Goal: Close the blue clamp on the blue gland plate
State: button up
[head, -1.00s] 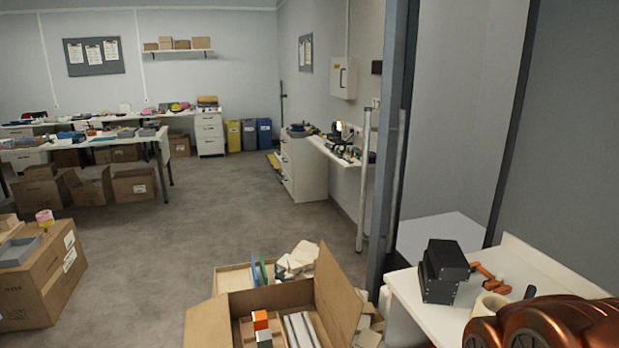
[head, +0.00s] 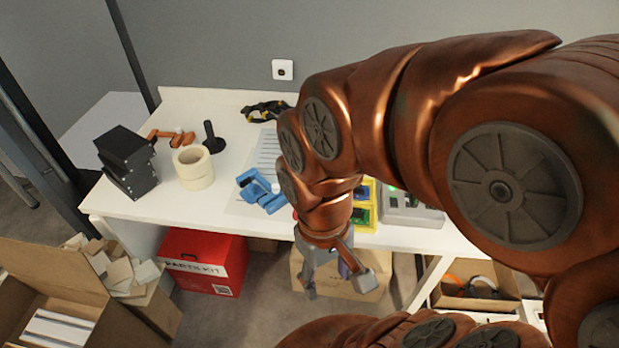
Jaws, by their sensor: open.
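The blue clamp with its blue plate (head: 258,190) lies on the white table (head: 230,226), on or beside a pale sheet, left of my arm. I cannot tell clamp from plate clearly at this size, nor whether the clamp stands open. My gripper (head: 330,285) hangs in front of the table's front edge, to the right of and nearer than the blue clamp. It points down with its fingers apart and holds nothing that I can see. My arm hides part of the table right of the blue clamp.
On the table are black boxes (head: 128,162), an orange clamp (head: 170,136), tape rolls (head: 193,167), a black-handled tool (head: 213,137), yellow trays (head: 364,205) and a grey device (head: 412,210). A red kit box (head: 203,262) and cartons stand below.

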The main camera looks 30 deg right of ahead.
aim_at(263, 200)
jog(key=z, duration=0.25)
jog(key=k, duration=1.3)
jog(key=u, duration=0.65)
jog(key=i, duration=1.15)
jog(key=z, duration=0.35)
